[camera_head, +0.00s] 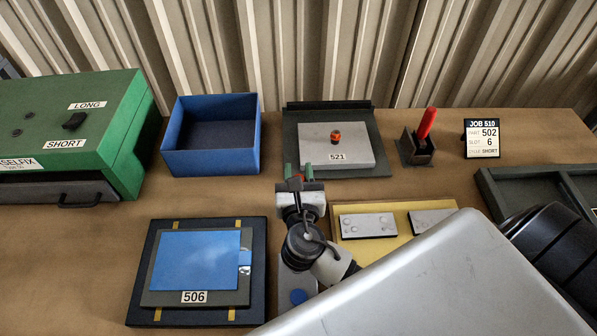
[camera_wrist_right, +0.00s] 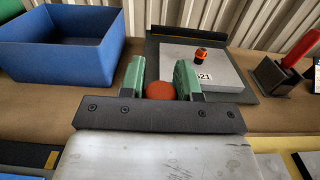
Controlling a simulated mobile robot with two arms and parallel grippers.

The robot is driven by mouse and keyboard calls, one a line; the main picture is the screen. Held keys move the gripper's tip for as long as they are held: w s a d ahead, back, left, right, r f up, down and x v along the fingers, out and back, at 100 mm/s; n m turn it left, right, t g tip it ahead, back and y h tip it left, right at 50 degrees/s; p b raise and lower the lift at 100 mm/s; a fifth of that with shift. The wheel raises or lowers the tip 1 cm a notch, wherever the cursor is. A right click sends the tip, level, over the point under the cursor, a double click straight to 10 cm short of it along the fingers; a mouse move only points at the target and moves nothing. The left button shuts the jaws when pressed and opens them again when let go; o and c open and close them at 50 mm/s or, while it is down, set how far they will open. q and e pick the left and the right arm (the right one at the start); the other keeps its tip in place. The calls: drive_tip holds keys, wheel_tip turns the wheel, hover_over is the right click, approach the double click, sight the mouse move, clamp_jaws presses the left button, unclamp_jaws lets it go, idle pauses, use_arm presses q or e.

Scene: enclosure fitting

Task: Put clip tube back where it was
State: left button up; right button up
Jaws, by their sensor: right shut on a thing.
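My right gripper (camera_head: 298,173) is in front of the grey plate marked 521, over the middle of the table. In the right wrist view its green fingers (camera_wrist_right: 160,82) are shut on an orange-red piece (camera_wrist_right: 159,90) with a round end. I take this piece for the clip tube, but most of its length is hidden. In the head view only a bit of red shows between the fingers. My left gripper is not in view.
A blue open box (camera_head: 211,165) and green machine (camera_head: 140,105) stand left. Plate 521 (camera_head: 360,150) has an orange-and-black knob. A dark holder (camera_head: 416,152) carries a red-handled tool (camera_head: 427,122). Panel 506 (camera_head: 195,258) and a yellow tray (camera_head: 400,208) lie in front; a dark tray (camera_head: 490,190) is right.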

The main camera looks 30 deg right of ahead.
drive_tip(key=o, duration=0.5)
drive_tip(key=shift+f, duration=0.15)
drive_tip(key=o, duration=0.5)
drive_tip(key=shift+r, duration=0.2)
drive_tip(key=shift+b+v, duration=1.35)
drive_tip(key=shift+v, duration=4.7)
